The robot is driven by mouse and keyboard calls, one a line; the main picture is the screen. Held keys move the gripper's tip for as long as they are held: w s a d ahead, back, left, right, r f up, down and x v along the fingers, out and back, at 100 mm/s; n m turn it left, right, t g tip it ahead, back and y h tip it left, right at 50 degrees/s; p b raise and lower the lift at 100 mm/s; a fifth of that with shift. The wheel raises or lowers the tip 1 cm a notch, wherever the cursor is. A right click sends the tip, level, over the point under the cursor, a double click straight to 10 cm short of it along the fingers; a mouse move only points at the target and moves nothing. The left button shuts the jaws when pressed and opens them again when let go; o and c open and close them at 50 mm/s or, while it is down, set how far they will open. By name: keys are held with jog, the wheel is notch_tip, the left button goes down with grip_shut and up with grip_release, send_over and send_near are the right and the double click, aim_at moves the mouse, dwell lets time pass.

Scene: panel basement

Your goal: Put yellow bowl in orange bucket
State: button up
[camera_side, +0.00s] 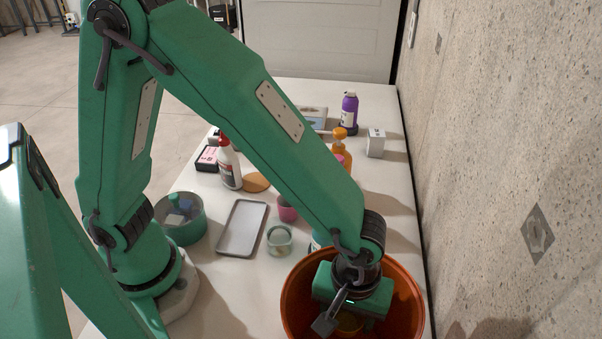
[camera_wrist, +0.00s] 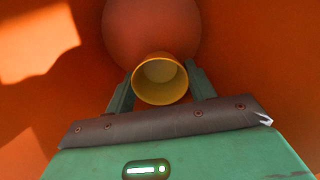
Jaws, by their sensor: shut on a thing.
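The orange bucket (camera_side: 415,304) stands at the near right of the table, and its inner wall (camera_wrist: 250,55) fills the wrist view. My gripper (camera_wrist: 160,82) reaches down inside the bucket. It is shut on the yellow bowl (camera_wrist: 160,91), with one finger on each side of it. The bowl's opening faces the wrist camera. I cannot tell whether the bowl touches the bucket's bottom.
Left of the bucket are a grey tray (camera_side: 243,229), a small glass jar (camera_side: 279,240) and a pink cup (camera_side: 287,208). A green round container (camera_side: 181,219) stands further left. Several bottles stand behind. A concrete wall (camera_side: 510,150) rises close on the right.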

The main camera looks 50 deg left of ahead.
aim_at(345, 324)
jog(key=shift+f, duration=1.7)
jog(key=shift+f, duration=0.2)
jog(key=o, duration=1)
jog(key=shift+r, duration=0.25)
jog(key=shift+r, duration=5.95)
